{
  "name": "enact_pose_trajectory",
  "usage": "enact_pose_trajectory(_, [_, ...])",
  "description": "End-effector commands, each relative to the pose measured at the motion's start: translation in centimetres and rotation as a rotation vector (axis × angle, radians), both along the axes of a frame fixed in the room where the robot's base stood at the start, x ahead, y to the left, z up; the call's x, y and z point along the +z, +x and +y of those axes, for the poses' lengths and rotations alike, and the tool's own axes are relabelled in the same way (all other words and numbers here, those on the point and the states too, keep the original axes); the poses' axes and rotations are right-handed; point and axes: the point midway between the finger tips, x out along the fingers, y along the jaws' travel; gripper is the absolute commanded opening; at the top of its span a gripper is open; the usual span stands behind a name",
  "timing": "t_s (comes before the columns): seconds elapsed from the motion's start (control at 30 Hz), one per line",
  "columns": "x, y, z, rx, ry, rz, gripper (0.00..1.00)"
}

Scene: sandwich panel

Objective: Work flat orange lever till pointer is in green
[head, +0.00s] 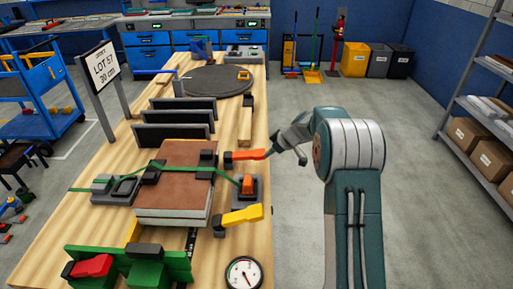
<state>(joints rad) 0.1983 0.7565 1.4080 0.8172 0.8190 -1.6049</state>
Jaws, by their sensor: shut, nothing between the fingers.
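A flat orange lever (248,154) points right from a dark clamp body (208,157) at the right side of the brown panel. My gripper (271,153) is shut, with its tip at the right end of this lever; whether they touch I cannot tell. A round white gauge (244,273) lies at the near right edge of the bench. Its dark pointer is small, and I cannot make out whether it stands in green. A second, upright orange handle (247,184) sits on a grey ratchet with a green strap. The brown sandwich panel (178,167) lies under the strap.
A yellow lever (241,216) lies just nearer than the ratchet. A green fixture with a red handle (91,265) stands at the near left. Dark upright plates (172,134) stand behind the panel. Open floor (430,220) lies right of the bench.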

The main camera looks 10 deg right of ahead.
Motion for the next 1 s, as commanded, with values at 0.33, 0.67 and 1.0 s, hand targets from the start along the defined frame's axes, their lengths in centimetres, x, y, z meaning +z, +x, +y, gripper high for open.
enact_pose_trajectory(0.33, [1.4,-0.5,-0.7,-0.001,0.000,-0.004,0.00])
enact_pose_trajectory(0.67, [6.8,-3.2,-4.0,0.000,-0.001,-0.002,0.00])
enact_pose_trajectory(1.0, [9.3,-4.5,-5.6,0.000,0.001,0.002,0.00])
